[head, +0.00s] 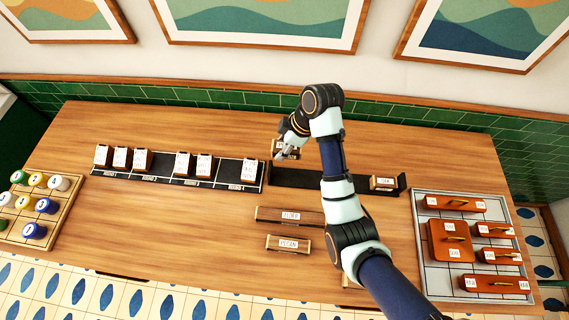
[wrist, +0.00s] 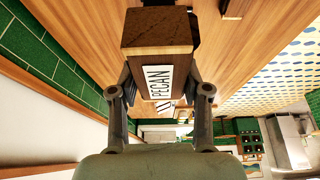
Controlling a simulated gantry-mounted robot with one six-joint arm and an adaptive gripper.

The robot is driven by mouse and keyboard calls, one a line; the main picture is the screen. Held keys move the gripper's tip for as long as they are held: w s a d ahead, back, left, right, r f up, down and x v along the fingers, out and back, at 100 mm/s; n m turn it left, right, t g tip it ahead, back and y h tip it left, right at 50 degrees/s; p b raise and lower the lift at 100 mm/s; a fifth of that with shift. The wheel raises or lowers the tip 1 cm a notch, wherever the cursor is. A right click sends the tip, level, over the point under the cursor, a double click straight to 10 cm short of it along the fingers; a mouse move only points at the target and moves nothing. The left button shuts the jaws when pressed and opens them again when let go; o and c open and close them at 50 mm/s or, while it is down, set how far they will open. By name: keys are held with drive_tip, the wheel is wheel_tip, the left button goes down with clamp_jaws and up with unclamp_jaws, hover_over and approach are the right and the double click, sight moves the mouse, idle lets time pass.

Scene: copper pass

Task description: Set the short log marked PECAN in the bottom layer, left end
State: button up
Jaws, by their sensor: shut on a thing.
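My gripper (head: 285,152) is shut on a short dark wooden log (wrist: 158,35) with a white PECAN label. In the wrist view its fingers (wrist: 160,95) grip the log from both sides. In the head view the held log is at the left end of the long black rack (head: 310,181), partly hidden by the gripper. I cannot tell whether it touches the rack floor. A short log (head: 384,183) with an unreadable label sits at the rack's right end. Another short log marked PECAN (head: 289,243) lies on the table in front.
A longer log (head: 290,216) lies between the rack and the loose PECAN log. A black strip (head: 225,184) with several labelled blocks is at left. A grey tray (head: 420,235) of handled wooden pieces is at right. Bare table lies left of the loose logs.

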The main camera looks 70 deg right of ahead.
hover_over(280, 176)
drive_tip(key=s, duration=0.1)
wheel_tip(280, 176, down, 13)
drive_tip(key=shift+s+r, duration=0.1)
drive_tip(key=shift+r, duration=0.1)
drive_tip(key=shift+d+f+b, duration=0.1)
drive_tip(key=shift+f+b, duration=0.4)
drive_tip(key=shift+f, duration=2.05)
drive_tip(key=shift+f, duration=0.2)
drive_tip(key=o, duration=1.2)
